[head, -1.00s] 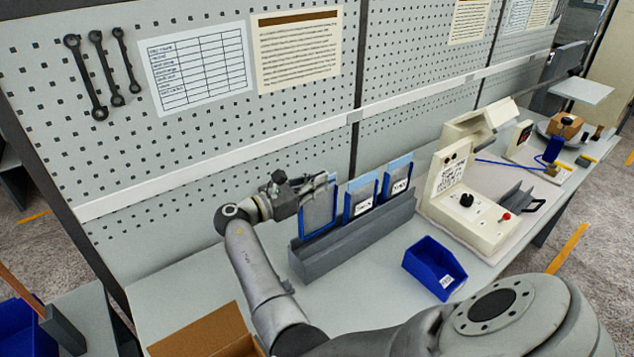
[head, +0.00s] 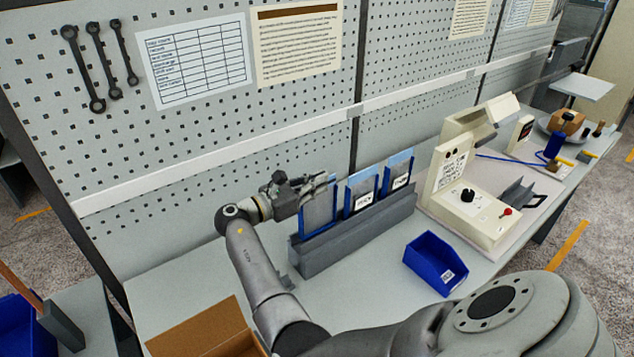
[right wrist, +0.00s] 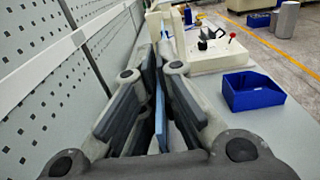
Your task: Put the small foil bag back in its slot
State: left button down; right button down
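A grey foil bag (head: 318,210) stands upright at the left end of the dark grey rack (head: 345,242), against a blue-edged slot. Whether its lower edge is fully seated cannot be told. My right gripper (head: 322,182) is at the bag's upper part, coming from the left. In the right wrist view, my right gripper's fingers (right wrist: 158,90) lie on either side of thin upright sheets with a blue edge (right wrist: 160,118). Whether the pads press on the bag is unclear. Two other bags with white labels stand in the middle slot (head: 361,190) and right slot (head: 398,172). My left gripper is not in view.
A blue bin (head: 435,265) stands in front of the rack's right end. A cream machine (head: 470,200) is to the right of the rack. An open cardboard box (head: 205,330) is at the front left. A pegboard (head: 200,150) rises behind. The tabletop between box and bin is partly clear.

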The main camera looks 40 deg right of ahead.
aim_at(335, 185)
jog(key=shift+f+b, duration=1)
jog(key=shift+f, duration=0.65)
jog(key=c, duration=1.6)
grip_release()
jog(key=shift+r, duration=0.1)
jog(key=shift+o, duration=0.2)
jog(key=a, duration=0.7)
jog(key=shift+w+a, duration=0.25)
jog(key=shift+w, duration=0.15)
